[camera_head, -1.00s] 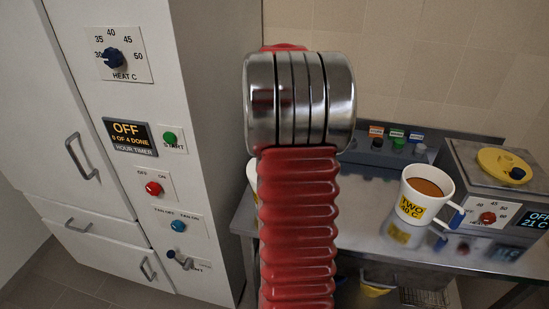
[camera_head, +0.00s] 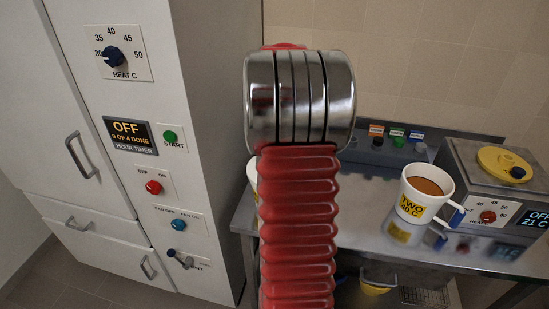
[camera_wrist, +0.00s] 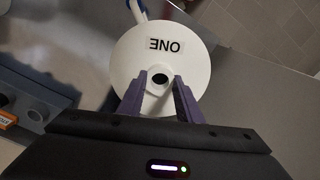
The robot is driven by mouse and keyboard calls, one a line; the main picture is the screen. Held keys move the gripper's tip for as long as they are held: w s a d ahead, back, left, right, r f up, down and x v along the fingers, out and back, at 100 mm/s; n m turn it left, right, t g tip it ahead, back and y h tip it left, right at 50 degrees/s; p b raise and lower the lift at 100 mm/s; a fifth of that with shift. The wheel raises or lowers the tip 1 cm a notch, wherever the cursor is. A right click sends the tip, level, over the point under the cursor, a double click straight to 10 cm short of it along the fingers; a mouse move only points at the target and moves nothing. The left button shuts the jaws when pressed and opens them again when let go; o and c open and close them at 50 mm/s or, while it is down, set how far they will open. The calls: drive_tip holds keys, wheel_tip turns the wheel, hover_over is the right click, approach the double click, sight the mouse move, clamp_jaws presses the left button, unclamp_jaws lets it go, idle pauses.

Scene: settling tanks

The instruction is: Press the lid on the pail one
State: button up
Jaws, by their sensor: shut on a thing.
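A round white lid (camera_wrist: 190,70) with an upside-down ONE label fills the middle of the wrist view. My gripper (camera_wrist: 160,82) has its dark fingers on either side of the lid's dark-topped knob (camera_wrist: 159,80) and is shut on it. A blue handle shows just beyond the lid's far edge. The pail under the lid is hidden, so I cannot tell how the lid sits on it. In the head view a sliver of a white vessel (camera_head: 252,177) shows left of my red arm, which hides my gripper and the lid.
A white pail marked TWO (camera_head: 411,207), holding brown liquid, stands open on the steel bench (camera_head: 355,235). A grey heater (camera_head: 470,178) with a yellow lid (camera_head: 505,163) stands to its right. A tall white cabinet (camera_head: 215,120) is at the left. Small coloured switches line the bench back.

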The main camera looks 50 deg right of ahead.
drive_tip(key=shift+f, duration=0.15)
idle(0.7)
drive_tip(key=o, duration=1.6)
drive_tip(key=shift+r, duration=3.55)
drive_tip(key=shift+c, duration=0.6)
clamp_jaws()
drive_tip(key=shift+s+a, duration=0.1)
drive_tip(key=shift+a, duration=0.05)
